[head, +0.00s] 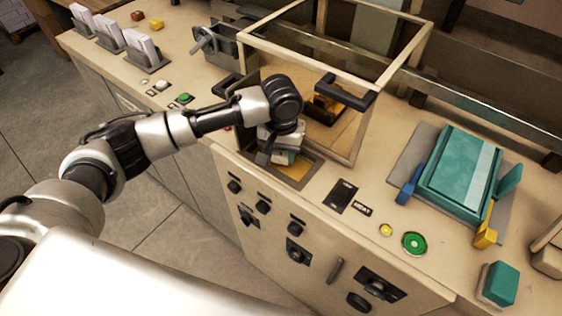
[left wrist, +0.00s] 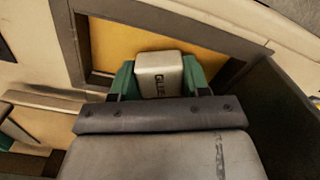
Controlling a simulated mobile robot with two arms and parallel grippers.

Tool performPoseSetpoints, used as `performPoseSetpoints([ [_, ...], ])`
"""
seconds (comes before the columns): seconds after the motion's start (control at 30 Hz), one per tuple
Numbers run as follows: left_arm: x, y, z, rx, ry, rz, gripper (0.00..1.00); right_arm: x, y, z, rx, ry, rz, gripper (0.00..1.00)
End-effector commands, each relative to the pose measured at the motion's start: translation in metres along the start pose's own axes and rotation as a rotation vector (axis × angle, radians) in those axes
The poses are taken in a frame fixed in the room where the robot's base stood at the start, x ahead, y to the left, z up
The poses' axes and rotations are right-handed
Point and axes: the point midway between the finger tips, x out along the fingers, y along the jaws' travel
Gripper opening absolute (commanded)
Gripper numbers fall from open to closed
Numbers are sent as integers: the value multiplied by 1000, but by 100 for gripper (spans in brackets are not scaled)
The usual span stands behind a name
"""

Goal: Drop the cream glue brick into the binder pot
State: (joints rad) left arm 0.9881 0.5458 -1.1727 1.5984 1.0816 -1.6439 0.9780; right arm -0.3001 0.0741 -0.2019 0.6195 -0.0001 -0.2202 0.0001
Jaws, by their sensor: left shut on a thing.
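The cream glue brick (left wrist: 158,62), lettered GLUE, is held between the green-padded fingers of my left gripper (left wrist: 158,78) in the left wrist view. In the head view my left gripper (head: 284,156) hangs, fingers down, over the near side of the machine and largely hides the brick. The binder pot appears to be the amber, dark-rimmed square opening (head: 303,172) under the gripper. Its amber inside also shows behind the brick in the left wrist view (left wrist: 115,38). The brick's exact height over it is unclear. My right gripper is not in view.
A glass-walled frame (head: 355,135) with a black handle (head: 345,92) stands just behind the gripper. A teal block (head: 460,170) lies in a press at right. Green (head: 414,243) and yellow (head: 386,230) buttons sit on the counter. Card holders (head: 145,55) stand at upper left.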

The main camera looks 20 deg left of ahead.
Motion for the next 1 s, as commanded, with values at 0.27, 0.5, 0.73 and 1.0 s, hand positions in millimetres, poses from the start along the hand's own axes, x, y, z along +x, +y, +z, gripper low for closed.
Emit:
performPoseSetpoints([
  [0.27, 13, 0, 0, 0, 0, 0, 23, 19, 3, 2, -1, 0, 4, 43],
  [0.5, 14, 0, 0, -1, -1, 0, 23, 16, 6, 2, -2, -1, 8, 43],
  [0.73, 21, 0, 0, 0, -1, -1, 23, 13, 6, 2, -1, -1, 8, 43],
  [1.0, 25, 0, 0, 0, 0, 0, 57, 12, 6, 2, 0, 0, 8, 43],
])
